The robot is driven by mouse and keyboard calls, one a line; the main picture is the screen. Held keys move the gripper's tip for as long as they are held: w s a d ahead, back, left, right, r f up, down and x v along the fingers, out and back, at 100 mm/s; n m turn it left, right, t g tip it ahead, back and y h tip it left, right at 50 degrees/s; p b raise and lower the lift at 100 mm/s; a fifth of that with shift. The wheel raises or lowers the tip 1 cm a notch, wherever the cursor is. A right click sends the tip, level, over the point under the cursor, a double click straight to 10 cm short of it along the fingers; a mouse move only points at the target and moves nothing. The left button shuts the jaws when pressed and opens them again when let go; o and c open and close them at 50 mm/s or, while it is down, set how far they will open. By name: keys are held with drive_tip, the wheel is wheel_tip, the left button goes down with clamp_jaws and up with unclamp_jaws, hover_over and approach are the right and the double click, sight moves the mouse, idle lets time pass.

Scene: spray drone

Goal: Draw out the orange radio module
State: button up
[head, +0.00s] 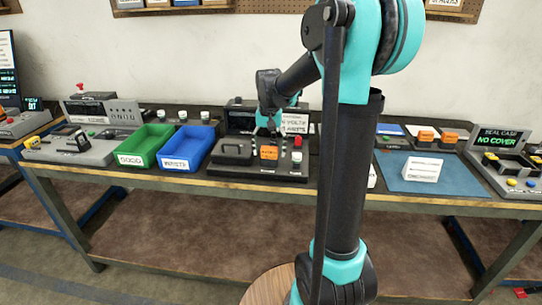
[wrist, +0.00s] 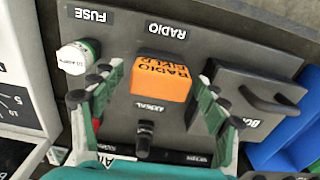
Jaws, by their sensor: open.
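The orange radio module (wrist: 163,80) is a small block with dark lettering, seated in a dark panel under the printed word RADIO. In the head view the module (head: 268,153) shows on the front of the dark bench unit. My gripper (wrist: 158,84) is open, with its green-and-grey fingers spread to the left and right of the module. I see gaps between fingers and module, so it is not held. In the head view my gripper (head: 270,126) is above and behind the module; its fingertips are hard to make out there.
A white-and-green fuse (wrist: 78,57) stands close to the left finger. A black aerial connector (wrist: 145,138) is between the fingers, below the module. A black box with a handle (wrist: 258,96) is right of the right finger. Green (head: 146,145) and blue (head: 187,147) bins stand left.

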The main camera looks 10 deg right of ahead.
sight(269, 148)
idle(0.8)
drive_tip(key=c, duration=1.6)
drive_tip(key=shift+r, duration=0.15)
drive_tip(key=shift+r, duration=2.85)
